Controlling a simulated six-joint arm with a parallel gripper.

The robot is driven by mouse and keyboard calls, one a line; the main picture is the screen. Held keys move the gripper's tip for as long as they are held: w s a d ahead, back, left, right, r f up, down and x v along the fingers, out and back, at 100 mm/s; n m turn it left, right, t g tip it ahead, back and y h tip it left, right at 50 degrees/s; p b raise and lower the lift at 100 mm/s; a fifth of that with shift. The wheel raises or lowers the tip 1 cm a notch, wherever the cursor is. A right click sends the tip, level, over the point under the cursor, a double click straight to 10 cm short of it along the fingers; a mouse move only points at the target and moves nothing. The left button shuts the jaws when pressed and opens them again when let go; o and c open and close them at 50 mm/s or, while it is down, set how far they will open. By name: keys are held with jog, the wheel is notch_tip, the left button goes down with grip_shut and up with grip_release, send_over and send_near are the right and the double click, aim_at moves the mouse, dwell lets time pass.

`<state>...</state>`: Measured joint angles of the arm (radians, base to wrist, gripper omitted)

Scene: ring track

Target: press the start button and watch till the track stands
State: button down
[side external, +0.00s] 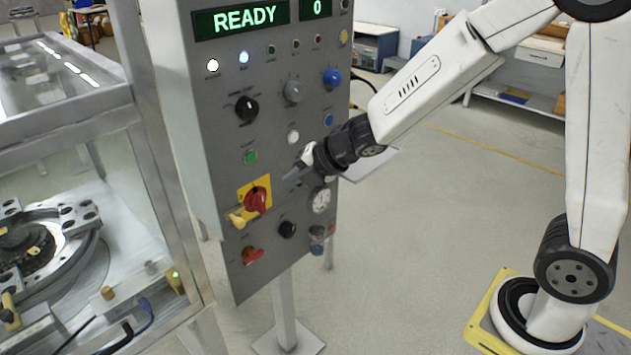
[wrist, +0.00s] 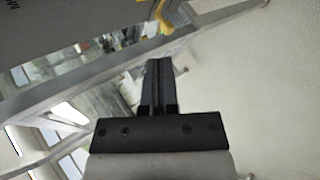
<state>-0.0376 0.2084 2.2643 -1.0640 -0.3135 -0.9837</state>
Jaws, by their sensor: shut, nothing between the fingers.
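The grey control panel (side external: 222,110) stands upright at the centre of the side view. A green button (side external: 250,157) sits on its left half; its label is too small to read. The display (side external: 243,18) reads READY, and a smaller one (side external: 317,8) reads 0. The ring track (side external: 85,250) lies inside the clear enclosure at the left; no motion can be told from one picture. My gripper (side external: 290,178) is shut and empty in front of the panel, right of and below the green button. Its closed fingers also show in the wrist view (wrist: 158,65).
The enclosure's metal frame (side external: 160,175) borders the panel at left. The floor at right is mostly clear.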

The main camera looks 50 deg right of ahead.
aim_at(251, 157)
jog(key=shift+w, duration=4.35)
